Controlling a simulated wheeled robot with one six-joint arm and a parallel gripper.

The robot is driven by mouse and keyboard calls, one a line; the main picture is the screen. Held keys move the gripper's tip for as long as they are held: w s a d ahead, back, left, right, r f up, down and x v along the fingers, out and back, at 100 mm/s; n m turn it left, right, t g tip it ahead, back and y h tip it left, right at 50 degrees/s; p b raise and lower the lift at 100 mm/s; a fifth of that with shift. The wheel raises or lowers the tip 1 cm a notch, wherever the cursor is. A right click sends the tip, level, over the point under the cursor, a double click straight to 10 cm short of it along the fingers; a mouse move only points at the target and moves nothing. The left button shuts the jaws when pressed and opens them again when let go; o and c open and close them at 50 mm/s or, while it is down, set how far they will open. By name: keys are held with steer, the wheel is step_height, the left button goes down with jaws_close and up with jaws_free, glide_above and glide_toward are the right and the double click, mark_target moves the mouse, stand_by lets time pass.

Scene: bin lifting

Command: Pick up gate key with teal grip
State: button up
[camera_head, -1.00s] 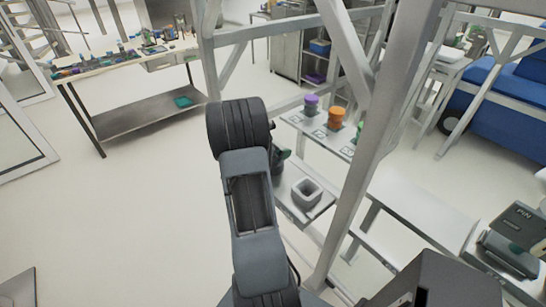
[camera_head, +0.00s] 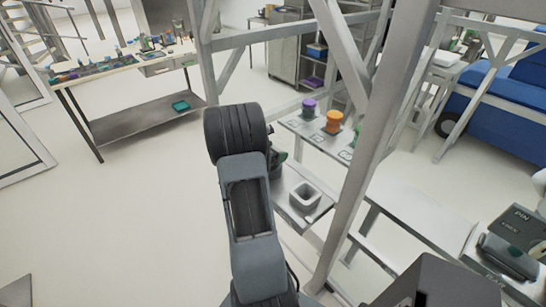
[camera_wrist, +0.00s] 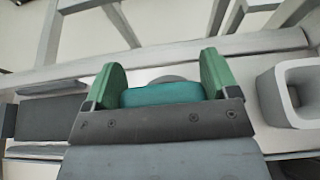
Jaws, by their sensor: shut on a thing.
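In the wrist view, my gripper (camera_wrist: 162,92) is shut on the teal grip of the gate key (camera_wrist: 160,95). The teal grip lies between the two green fingers and touches both or nearly so. A grey rounded part shows just beyond the grip; the rest of the key is hidden. A pale shelf surface lies beyond and below the fingers. In the head view, my arm hides most of the gripper, and the key does not show there.
A square grey hollow container (camera_head: 305,196) stands on the shelf to the right of my gripper; it also shows in the wrist view (camera_wrist: 292,95). Purple and orange cylinders (camera_head: 334,121) stand on a farther shelf. A grey diagonal frame post (camera_head: 372,160) rises close on the right.

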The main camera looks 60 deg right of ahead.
steer(key=shift+r, duration=0.45)
step_height(320, 180, up, 2)
steer(key=shift+r+b, duration=0.1)
steer(key=shift+b, duration=0.65)
steer(key=s+a+r+b, duration=0.2)
steer(key=s+a+r, duration=0.4)
steer(key=a+r, duration=0.4)
steer(key=shift+s+a, duration=0.35)
steer(key=shift+a, duration=0.8)
steer(key=shift+r+p, duration=1.35)
steer(key=shift+r, duration=1.6)
steer(key=shift+d, duration=0.1)
